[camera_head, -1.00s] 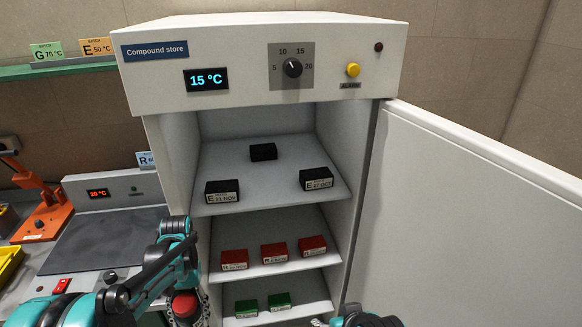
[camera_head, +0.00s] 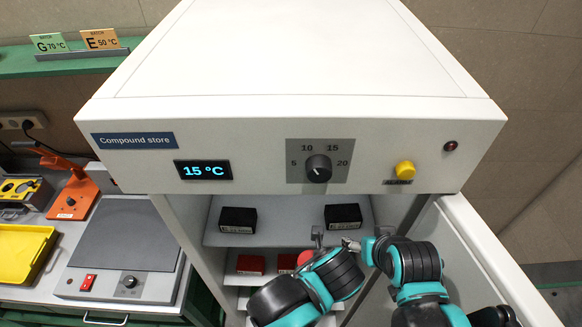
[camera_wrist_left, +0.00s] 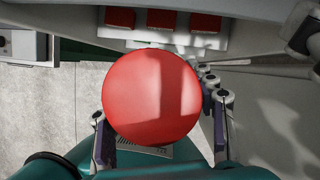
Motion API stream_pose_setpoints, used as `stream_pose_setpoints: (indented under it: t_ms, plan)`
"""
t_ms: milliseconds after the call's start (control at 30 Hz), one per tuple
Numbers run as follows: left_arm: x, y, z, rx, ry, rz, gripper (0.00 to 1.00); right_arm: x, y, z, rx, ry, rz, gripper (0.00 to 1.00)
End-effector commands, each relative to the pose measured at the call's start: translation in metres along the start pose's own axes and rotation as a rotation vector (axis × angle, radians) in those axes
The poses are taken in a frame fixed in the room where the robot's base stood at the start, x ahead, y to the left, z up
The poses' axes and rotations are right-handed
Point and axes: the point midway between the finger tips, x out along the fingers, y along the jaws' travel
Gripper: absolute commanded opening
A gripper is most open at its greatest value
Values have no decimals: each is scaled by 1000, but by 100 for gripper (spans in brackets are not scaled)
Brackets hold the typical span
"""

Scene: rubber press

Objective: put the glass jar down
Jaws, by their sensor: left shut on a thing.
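The glass jar shows from above as a round red lid (camera_wrist_left: 150,97) in the left wrist view; its glass body is hidden under the lid. My left gripper (camera_wrist_left: 161,110) has a finger on each side of the jar and is shut on it. In the head view a small red patch of the lid (camera_head: 305,257) shows beside my left arm, in front of the open compound store (camera_head: 300,150). My left gripper is mostly hidden there. My right gripper (camera_head: 350,243) is close by on the right, at the store's opening; its jaw state is unclear.
Black blocks (camera_head: 238,220) stand on the upper shelf and red blocks (camera_head: 250,264) on the shelf below. The store's door (camera_head: 475,250) stands open at the right. A bench with a grey plate (camera_head: 125,235) and a yellow tray (camera_head: 22,250) is at the left.

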Motion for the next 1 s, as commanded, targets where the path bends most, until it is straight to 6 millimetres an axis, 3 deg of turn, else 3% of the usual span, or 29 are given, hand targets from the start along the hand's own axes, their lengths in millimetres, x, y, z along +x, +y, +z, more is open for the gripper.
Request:
stream_pose_setpoints:
  t_ms: [167,533,833,1000]
  plan:
    - [3,-2,15,53,1,-22,6,-2,0,-1,0,-1,0,72]
    - [40,-8,103,49,2,-19,6,-2,0,-1,0,0,0,72]
    - [52,-10,131,50,2,-21,6,-3,0,-2,0,0,0,72]
    - [64,-12,161,50,2,-20,6,-4,0,-2,0,0,0,72]
